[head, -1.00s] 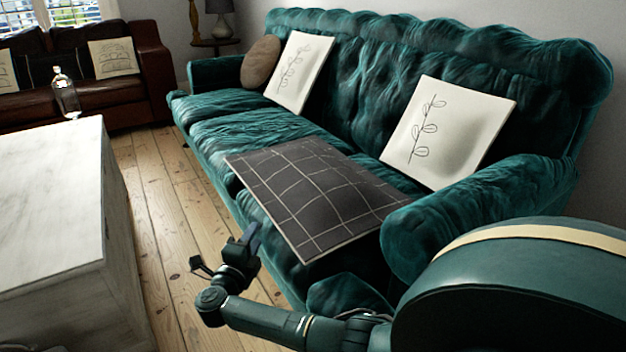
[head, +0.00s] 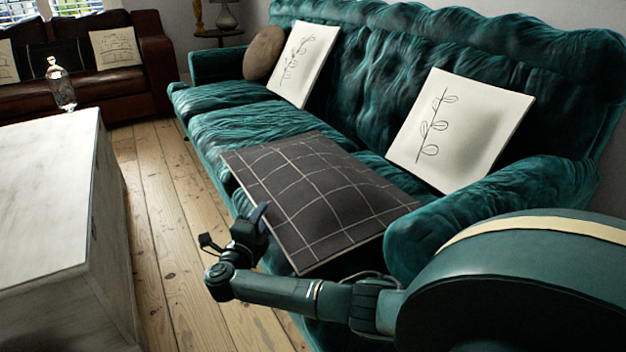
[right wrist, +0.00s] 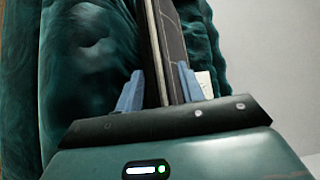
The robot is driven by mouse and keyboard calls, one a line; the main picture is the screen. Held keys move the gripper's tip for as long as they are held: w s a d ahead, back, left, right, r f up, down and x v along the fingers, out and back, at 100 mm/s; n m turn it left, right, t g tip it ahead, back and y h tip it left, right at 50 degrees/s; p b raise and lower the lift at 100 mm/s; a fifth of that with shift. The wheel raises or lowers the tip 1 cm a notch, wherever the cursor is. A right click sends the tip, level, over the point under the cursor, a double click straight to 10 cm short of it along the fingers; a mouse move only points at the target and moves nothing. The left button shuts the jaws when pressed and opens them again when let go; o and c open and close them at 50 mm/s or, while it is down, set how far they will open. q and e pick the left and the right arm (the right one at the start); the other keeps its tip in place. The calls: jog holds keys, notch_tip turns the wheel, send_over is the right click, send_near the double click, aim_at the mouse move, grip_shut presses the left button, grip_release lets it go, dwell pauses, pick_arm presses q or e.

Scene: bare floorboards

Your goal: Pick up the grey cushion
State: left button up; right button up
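The grey cushion (head: 325,195), dark with a pale grid pattern, lies on the seat of the teal sofa, its front corner jutting past the seat edge. My right gripper (head: 259,216) is at its left front edge in the head view. In the right wrist view, the two blue fingers of my right gripper (right wrist: 159,88) stand apart, one on each side of the cushion's edge (right wrist: 172,50). The cushion still rests on the sofa. Whether either finger touches it is hard to tell. My left gripper is not in view.
The teal sofa (head: 235,128) also holds two white leaf-print cushions (head: 465,130) (head: 301,65) and a round brown one (head: 263,53). A pale table (head: 45,200) with a glass bottle (head: 61,85) stands at left. Bare floorboards (head: 160,210) lie between table and sofa.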

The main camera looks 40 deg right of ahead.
jog(key=shift+w+d, duration=0.2)
jog(key=shift+d, duration=0.1)
jog(key=shift+c, duration=0.5)
grip_shut()
jog(key=shift+r, duration=0.15)
